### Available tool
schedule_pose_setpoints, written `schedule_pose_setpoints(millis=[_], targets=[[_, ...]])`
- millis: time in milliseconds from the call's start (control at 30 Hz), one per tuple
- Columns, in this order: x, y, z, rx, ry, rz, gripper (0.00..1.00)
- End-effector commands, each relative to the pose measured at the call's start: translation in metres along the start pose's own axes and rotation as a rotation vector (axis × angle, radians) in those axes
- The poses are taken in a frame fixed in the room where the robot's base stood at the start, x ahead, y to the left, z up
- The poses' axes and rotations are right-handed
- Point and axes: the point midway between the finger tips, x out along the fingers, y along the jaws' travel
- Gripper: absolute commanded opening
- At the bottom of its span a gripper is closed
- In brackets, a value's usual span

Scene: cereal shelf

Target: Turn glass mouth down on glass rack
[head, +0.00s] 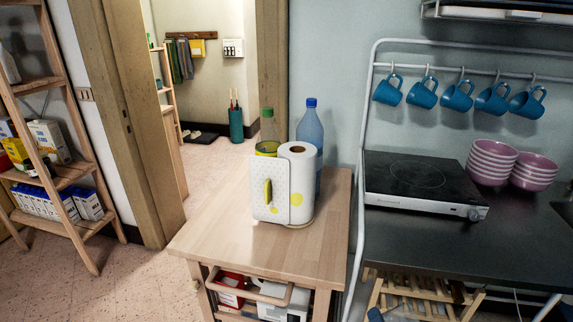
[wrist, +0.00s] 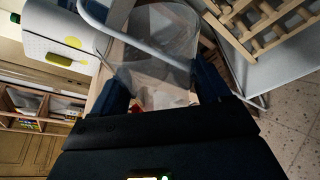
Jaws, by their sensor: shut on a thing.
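The glass (wrist: 158,72) is clear and see-through in the wrist view, and its outline is hard to make out. My gripper (wrist: 161,88) is shut on it, with one dark blue finger on each side. Which way its mouth points I cannot tell. A slatted wooden rack (wrist: 262,22) shows at the top right of the wrist view, apart from the glass. In the head view a wooden rack (head: 420,300) stands low at the bottom right, below the dark counter. I cannot make out the glass in the head view.
A wooden cart (head: 215,225) holds a paper towel roll (head: 298,180) and bottles (head: 311,130). The dark counter (head: 520,225) bears a hot plate (head: 415,180) and pink bowls (head: 490,160). Blue mugs (head: 460,95) hang above. A white metal frame (head: 361,170) stands beside the cart.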

Motion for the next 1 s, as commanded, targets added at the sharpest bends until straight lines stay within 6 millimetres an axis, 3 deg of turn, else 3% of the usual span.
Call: schedule_pose_setpoints(millis=[167, 500, 1000], targets=[[-0.0001, -0.0001, 0.0007, 0.059, -0.001, -0.001, 0.47], [-0.0003, -0.0012, 0.0014, 0.582, -0.005, -0.003, 0.47], [0.0000, -0.0003, 0.0011, 0.776, -0.003, -0.001, 0.47]])
